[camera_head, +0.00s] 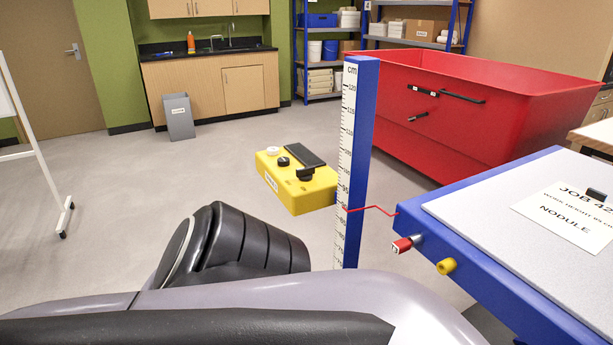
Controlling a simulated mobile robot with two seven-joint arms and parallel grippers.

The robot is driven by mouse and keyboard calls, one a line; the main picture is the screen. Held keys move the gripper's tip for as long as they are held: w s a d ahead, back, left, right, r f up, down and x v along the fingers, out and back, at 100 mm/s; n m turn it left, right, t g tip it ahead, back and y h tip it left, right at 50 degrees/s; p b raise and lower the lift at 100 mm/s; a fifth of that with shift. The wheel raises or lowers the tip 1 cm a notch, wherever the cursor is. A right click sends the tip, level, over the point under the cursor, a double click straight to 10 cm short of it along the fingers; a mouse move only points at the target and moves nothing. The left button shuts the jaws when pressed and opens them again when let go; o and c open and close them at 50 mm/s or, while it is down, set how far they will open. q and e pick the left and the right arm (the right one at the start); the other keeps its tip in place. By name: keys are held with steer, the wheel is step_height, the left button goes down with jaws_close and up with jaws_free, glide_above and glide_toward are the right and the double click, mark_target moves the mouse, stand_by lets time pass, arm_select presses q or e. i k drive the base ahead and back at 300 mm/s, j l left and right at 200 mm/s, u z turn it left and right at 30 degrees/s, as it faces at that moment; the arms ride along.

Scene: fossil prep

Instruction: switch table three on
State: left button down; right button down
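A table (508,284) with a blue frame and a grey top stands at the right. A red part with a small white tag that seems to read T3 (403,245) and a yellow knob (446,266) stick out of its near blue edge. A yellow control box (297,184) with black knobs, a white knob and a small label shows left of a blue post; what bears it is hidden or unclear. Whether anything is switched on cannot be told. Parts of my arm fill the lower front. Neither of my grippers is in view.
The blue post carries a cm scale (346,150), with a red pointer (375,210) reaching toward the table. A large red bin (450,125) stands behind. A paper sign (570,215) lies on the table. A grey waste bin (179,117) stands left; the floor there is clear.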

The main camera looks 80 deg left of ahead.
mark_target(304, 174)
steer(key=u, duration=2.55)
steer(key=i+j, duration=0.25)
steer(key=i+j+z, duration=0.1)
steer(key=i+j, duration=0.15)
steer(key=j, duration=0.2)
steer(key=i+j+z, duration=0.1)
steer(key=i+j, duration=0.15)
steer(key=j, duration=0.15)
